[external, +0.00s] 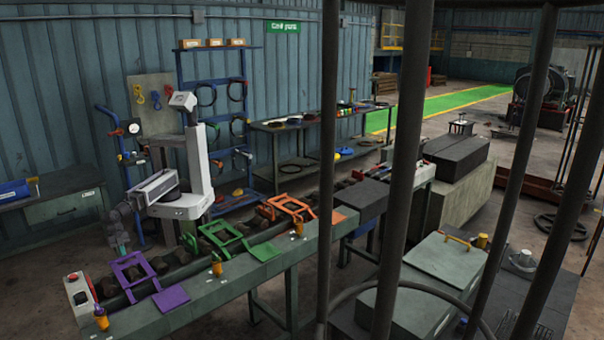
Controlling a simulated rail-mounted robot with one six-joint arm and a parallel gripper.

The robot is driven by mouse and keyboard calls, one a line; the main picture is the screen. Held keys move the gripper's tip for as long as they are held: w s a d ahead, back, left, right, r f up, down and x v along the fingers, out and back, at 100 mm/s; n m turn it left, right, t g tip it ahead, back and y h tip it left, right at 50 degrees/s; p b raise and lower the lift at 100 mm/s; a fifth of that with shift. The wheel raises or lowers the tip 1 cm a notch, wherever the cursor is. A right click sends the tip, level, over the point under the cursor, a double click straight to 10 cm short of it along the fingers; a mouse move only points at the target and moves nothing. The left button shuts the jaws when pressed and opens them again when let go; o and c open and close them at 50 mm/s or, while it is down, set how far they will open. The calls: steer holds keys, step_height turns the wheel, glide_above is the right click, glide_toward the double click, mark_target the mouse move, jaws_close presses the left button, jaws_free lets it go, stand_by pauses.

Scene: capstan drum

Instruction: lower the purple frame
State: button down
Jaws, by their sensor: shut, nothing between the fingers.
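The purple frame (117,269) is at the near left end of the long workbench, over a dark cable or bar that runs along the bench. It looks tilted up, but its exact angle is hard to tell. A flat purple plate (171,298) lies at its right on the bench top. My gripper (121,250) points down just above and behind the top edge of the purple frame. Its fingers are small and dark here; it is shut and holds nothing. I cannot tell whether it touches the frame.
A green frame (217,228) and an orange frame (292,203) stand farther along the bench. A control box with a red button (72,278) is at the near left end. Dark cage bars (402,170) cross the foreground.

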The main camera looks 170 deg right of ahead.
steer(key=shift+s+f, duration=0.15)
steer(key=r+p, duration=0.5)
steer(key=shift+w+a+r, duration=0.2)
steer(key=shift+w+a, duration=0.1)
steer(key=s+d+r+p, duration=0.3)
steer(key=d+r+p, duration=0.1)
steer(key=r+p, duration=0.3)
steer(key=shift+p, duration=0.4)
steer(key=shift+d+r, duration=0.1)
